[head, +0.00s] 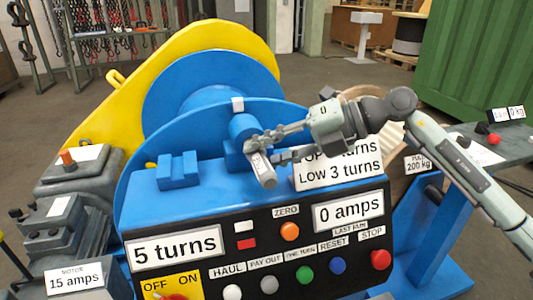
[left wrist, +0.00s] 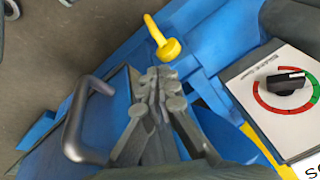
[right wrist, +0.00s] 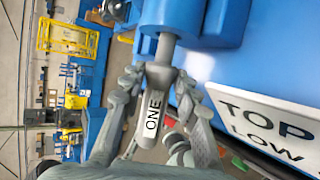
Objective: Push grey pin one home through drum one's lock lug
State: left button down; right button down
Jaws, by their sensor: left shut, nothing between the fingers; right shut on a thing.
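Grey pin one (head: 263,170) carries a white label reading ONE. In the right wrist view the pin (right wrist: 155,105) has its far end in the blue lock lug (right wrist: 190,18), with a length of grey shank showing outside. In the head view the lug (head: 243,127) stands in front of drum one (head: 205,125). My right gripper (head: 262,150) is shut on the pin; its fingers (right wrist: 157,88) lie on both sides of the pin's labelled part. My left gripper (left wrist: 160,82) is shut and empty in the left wrist view, close to a yellow pin-like handle (left wrist: 166,45).
The control panel (head: 255,245) with buttons and displays is below the pin. A "TOP turns, Low 3 turns" sign (head: 338,172) stands close to my right gripper. An empty blue bracket (head: 178,171) is left of the lug. A black handle (left wrist: 88,118) is beside my left gripper.

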jog(key=shift+w+a+r, duration=0.1)
jog(key=shift+w+a, duration=0.15)
jog(key=shift+w, duration=0.55)
jog(key=c, duration=1)
grip_release()
jog(key=shift+c, duration=0.2)
jog(key=shift+d+f, duration=0.1)
jog(key=shift+f, duration=0.25)
jog(key=v, duration=1.2)
jog(key=shift+r, duration=0.45)
